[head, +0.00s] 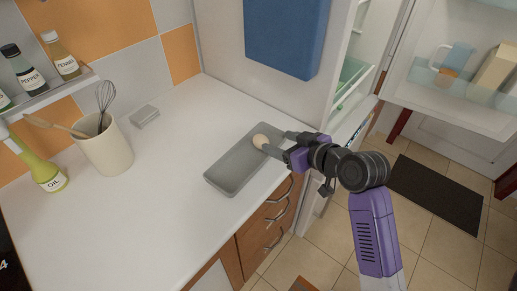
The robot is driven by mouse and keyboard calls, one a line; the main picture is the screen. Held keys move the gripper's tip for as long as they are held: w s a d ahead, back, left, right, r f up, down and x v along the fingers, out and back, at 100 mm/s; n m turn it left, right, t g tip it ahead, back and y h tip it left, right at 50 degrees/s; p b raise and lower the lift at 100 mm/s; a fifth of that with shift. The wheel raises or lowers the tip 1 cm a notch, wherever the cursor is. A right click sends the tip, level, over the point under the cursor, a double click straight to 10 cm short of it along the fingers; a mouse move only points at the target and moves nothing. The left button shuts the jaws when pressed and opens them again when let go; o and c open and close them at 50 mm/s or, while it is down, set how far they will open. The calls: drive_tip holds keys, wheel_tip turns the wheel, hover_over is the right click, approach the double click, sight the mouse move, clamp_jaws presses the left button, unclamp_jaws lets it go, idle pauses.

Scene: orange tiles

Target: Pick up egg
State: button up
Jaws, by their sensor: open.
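My gripper (270,138) reaches in from the right over the tray's right edge.
A refrigerator stands open at the right, its door (455,95) swung out. Left on the counter (150,205) are a utensil crock (106,150), an oil bottle (45,172) and a small grey box (145,116). The counter's front left is clear.

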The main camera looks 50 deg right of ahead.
sight(261, 142)
drive_tip(key=shift+s+a+f, duration=0.1)
drive_tip(key=shift+a+f, duration=0.1)
drive_tip(key=shift+f, duration=0.1)
drive_tip(key=shift+f+n, duration=0.2)
drive_tip(key=shift+n, duration=0.1)
drive_tip(key=x, duration=0.5)
drive_tip(key=p+x, duration=0.1)
drive_tip(key=x, duration=0.1)
drive_tip(key=shift+w+a+f, duration=0.25)
clamp_jaws()
